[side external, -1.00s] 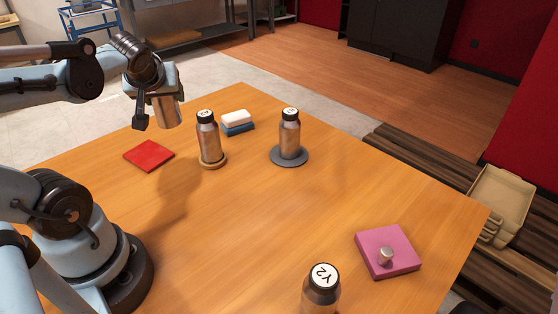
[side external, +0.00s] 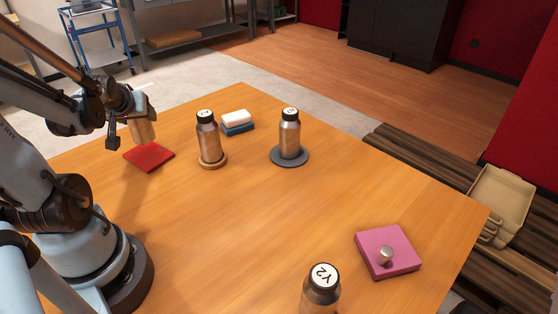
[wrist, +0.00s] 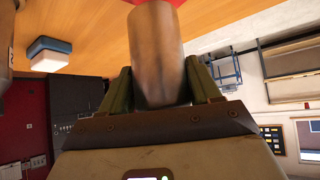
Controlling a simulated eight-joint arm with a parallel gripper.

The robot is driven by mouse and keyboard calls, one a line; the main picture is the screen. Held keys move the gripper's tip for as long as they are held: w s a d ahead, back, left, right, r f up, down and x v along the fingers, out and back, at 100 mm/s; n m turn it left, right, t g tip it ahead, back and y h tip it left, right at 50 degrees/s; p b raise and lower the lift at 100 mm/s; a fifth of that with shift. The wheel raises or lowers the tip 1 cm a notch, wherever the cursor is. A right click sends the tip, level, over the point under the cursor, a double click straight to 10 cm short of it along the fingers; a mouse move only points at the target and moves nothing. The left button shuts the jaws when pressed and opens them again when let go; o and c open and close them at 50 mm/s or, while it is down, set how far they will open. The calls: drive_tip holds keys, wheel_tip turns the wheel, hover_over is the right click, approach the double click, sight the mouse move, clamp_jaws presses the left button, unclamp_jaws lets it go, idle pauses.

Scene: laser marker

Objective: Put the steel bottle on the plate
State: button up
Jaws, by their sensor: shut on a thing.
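My gripper (side external: 134,122) is shut on a plain steel cylinder, apparently a steel bottle (side external: 143,130). The bottle's steel side also shows between both fingers in the wrist view (wrist: 155,50); its cap is not visible. In the side external view, the bottle's lower end overlaps the far part of a flat red square (side external: 150,160), which lies partly in shadow. Whether bottle and square touch cannot be told. Other plate-like things are a grey round disc (side external: 275,160) with a capped steel bottle (side external: 289,138) standing on it, and a pink square (side external: 400,243).
A capped steel bottle (side external: 208,145) stands on a round wooden coaster (side external: 222,163) to the right of my gripper. A white and blue block (side external: 237,123) lies behind it. A bottle marked Y2 (side external: 321,292) stands in front. A small metal knob (side external: 386,256) sits on the pink square. The table's middle is clear.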

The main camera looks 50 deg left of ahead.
sight(134, 127)
drive_tip(key=shift+s+a+f, duration=0.2)
drive_tip(key=shift+a+f, duration=0.15)
drive_tip(key=shift+a, duration=0.1)
drive_tip(key=shift+f, duration=1.95)
drive_tip(key=o, duration=1.2)
drive_tip(key=shift+f, duration=0.1)
drive_tip(key=shift+v, duration=3.85)
drive_tip(key=shift+w, duration=0.1)
